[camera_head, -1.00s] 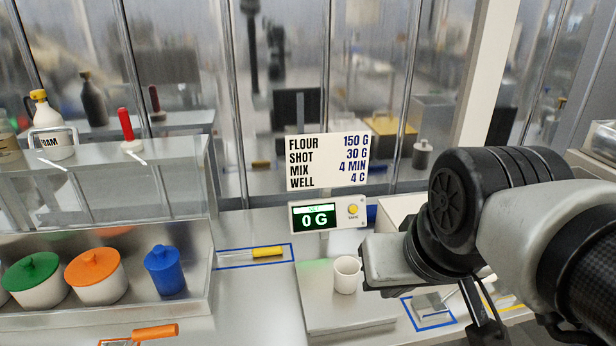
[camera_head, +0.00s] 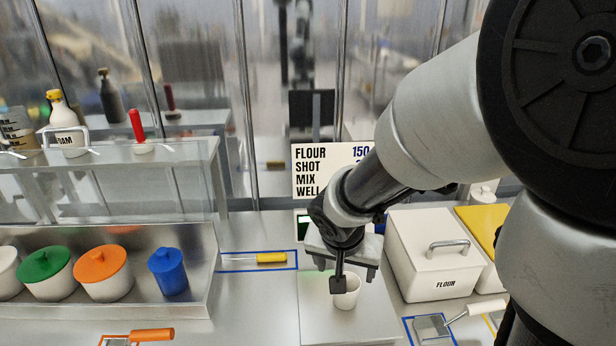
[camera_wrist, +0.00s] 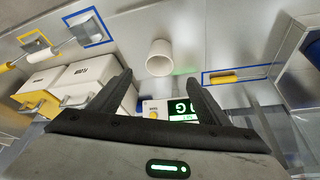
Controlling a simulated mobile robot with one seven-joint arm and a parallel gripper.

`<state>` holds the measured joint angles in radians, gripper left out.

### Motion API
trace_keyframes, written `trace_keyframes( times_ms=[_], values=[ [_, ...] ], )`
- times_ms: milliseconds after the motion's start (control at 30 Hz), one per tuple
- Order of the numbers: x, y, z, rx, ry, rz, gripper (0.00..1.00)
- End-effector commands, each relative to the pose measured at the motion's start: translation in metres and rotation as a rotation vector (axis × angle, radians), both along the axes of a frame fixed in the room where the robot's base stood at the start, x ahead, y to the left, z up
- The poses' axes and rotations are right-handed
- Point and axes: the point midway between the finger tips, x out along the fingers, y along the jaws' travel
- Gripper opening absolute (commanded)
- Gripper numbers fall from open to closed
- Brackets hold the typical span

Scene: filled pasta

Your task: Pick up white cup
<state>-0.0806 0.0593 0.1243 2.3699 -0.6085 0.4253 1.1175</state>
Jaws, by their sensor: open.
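The white cup (camera_head: 347,293) stands upright on the flat plate of the scale (camera_head: 318,318) in the head view, partly hidden by a dark part of my arm's end. In the wrist view the cup (camera_wrist: 159,57) shows near the top middle, beyond my fingertips and apart from them. My gripper (camera_head: 342,262) is just above and behind the cup, pointing down. In the wrist view its two dark fingers (camera_wrist: 159,78) are spread wide with nothing between them.
A white flour bin (camera_head: 432,262) stands right of the scale. A yellow-handled tool (camera_head: 271,258) lies in a blue outline at left. Lidded pots, including a blue one (camera_head: 168,271), sit in a metal tray further left. The recipe sign (camera_head: 330,165) stands behind.

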Motion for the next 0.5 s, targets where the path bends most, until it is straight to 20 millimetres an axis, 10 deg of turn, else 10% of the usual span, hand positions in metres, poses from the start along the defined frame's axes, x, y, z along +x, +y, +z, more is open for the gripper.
trace_keyframes(
  times_ms=[500],
  values=[
    [0.036, -0.016, -0.093, -0.001, 0.004, 0.0, 0.7]
  ],
)
